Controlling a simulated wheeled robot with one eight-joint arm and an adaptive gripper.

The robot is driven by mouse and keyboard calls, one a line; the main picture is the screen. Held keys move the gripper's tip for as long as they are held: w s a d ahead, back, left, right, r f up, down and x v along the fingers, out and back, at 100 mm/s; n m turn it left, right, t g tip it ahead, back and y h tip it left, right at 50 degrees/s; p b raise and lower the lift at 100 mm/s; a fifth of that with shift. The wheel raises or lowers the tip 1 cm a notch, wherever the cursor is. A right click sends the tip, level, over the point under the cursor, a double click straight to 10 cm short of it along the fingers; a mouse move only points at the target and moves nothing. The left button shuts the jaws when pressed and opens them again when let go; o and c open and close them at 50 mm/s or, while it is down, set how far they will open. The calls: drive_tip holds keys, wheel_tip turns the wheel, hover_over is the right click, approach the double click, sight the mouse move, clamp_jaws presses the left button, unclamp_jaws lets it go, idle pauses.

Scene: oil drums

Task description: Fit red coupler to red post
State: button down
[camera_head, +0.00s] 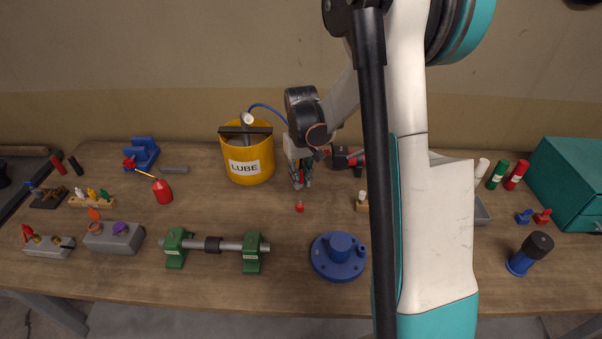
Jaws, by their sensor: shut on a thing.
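My gripper (302,183) points down over the middle of the table, in front of the yellow LUBE bucket. It is shut on a small red piece, which looks like the red coupler (301,176); the fingers hide most of it. A short red piece (299,206), which looks like the red post, stands upright on the table just below the fingertips. A gap shows between it and the gripper. Both are too small to make out fine shape.
The yellow LUBE bucket (248,160) stands behind left of the gripper. A blue flanged base (338,258) and a shaft on green stands (213,245) are in front. Small blocks with fittings fill the left; a green box (570,185) stands right. My arm hides part of the right side.

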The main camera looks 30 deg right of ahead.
sight(300, 171)
drive_tip(key=shift+f+b, duration=2.1)
drive_tip(key=shift+f, duration=1.1)
drive_tip(key=shift+f+b, duration=0.95)
drive_tip(key=shift+f, duration=0.05)
drive_tip(key=c, duration=1.4)
unclamp_jaws()
drive_tip(key=shift+c, duration=0.2)
wheel_tip(300, 171, up, 12)
drive_tip(key=shift+r, duration=0.1)
